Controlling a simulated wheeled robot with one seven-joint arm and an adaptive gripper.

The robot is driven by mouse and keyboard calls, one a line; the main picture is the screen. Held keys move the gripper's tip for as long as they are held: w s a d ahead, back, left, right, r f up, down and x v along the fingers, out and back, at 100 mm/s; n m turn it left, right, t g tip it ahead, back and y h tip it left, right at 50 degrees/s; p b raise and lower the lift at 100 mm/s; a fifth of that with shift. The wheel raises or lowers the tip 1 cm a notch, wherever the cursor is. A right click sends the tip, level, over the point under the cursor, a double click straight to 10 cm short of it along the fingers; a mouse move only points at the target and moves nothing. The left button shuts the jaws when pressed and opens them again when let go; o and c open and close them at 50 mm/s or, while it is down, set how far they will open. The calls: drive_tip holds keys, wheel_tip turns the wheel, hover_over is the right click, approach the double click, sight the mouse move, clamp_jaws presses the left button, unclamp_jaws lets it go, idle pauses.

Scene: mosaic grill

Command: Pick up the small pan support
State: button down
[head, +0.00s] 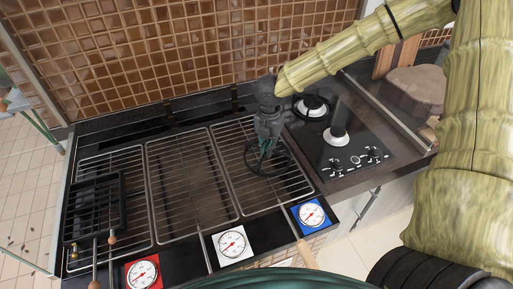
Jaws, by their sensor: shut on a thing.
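The small pan support (247,163) is a dark, thin round ring over the right-hand grill grate, near that grate's right edge. My gripper (265,151) points down over it and is shut on part of the ring. The fingers hide part of the support. I cannot tell whether the ring still touches the grate or is slightly above it.
The grill has several wire grates (184,190). A black grill basket (95,205) lies on the left. A black cooktop (350,135) with two burners is to the right. Red, white (232,243) and blue gauges line the front. The tiled wall (190,45) stands behind.

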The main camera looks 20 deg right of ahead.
drive_tip(key=shift+w+r, duration=0.1)
drive_tip(key=shift+r, duration=0.1)
drive_tip(key=shift+a+r+b, duration=0.1)
drive_tip(key=shift+r+b, duration=0.6)
drive_tip(key=shift+r, duration=0.25)
drive_tip(key=shift+r+b, duration=0.35)
drive_tip(key=shift+r, duration=0.15)
drive_tip(key=s+a+r+b, duration=0.1)
drive_tip(key=s+a+b, duration=0.15)
drive_tip(key=s, duration=0.55)
drive_tip(key=s+a+r+b, duration=0.1)
drive_tip(key=s+b, duration=0.2)
drive_tip(key=s, duration=0.4)
wheel_tip(320, 180, up, 7)
drive_tip(key=p, duration=0.8)
drive_tip(key=shift+s, duration=0.35)
